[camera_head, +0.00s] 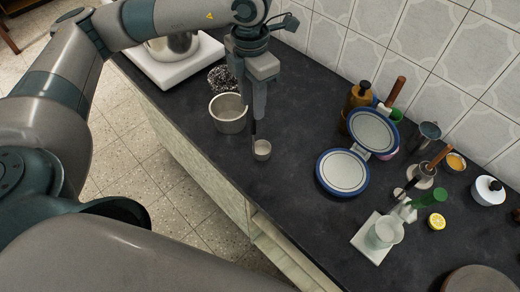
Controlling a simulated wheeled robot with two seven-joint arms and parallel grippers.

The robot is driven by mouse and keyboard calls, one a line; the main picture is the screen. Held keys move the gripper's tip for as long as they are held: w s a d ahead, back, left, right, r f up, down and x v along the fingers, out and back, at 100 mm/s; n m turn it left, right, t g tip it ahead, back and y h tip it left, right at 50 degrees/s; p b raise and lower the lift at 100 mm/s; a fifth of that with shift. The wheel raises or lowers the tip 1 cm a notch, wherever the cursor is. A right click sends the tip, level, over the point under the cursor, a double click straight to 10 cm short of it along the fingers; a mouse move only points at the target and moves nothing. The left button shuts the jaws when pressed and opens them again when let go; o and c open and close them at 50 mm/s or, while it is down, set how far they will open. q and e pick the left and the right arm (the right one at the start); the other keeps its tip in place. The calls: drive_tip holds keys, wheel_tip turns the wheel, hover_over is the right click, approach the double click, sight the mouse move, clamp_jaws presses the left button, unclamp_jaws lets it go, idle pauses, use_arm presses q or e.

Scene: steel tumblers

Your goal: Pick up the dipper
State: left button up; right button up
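The dipper (262,150) is a small pale metal cup with a thin dark handle rising from its left side. It stands upright on the dark counter (300,215), just right of a larger steel tumbler (228,114). My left gripper (254,112) points down directly above the dipper, its fingers spread with a gap between them. The top of the handle reaches the fingertips; its upper part is hidden there, and contact is not clear. My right gripper is not in view.
A metal scrubber (221,78) lies behind the tumbler, near a white appliance (176,66). The counter's front edge is close to the dipper.

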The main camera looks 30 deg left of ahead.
use_arm(q)
wheel_tip(320, 180, down, 4)
drive_tip(key=shift+r+b, duration=0.1)
drive_tip(key=shift+b, duration=0.4)
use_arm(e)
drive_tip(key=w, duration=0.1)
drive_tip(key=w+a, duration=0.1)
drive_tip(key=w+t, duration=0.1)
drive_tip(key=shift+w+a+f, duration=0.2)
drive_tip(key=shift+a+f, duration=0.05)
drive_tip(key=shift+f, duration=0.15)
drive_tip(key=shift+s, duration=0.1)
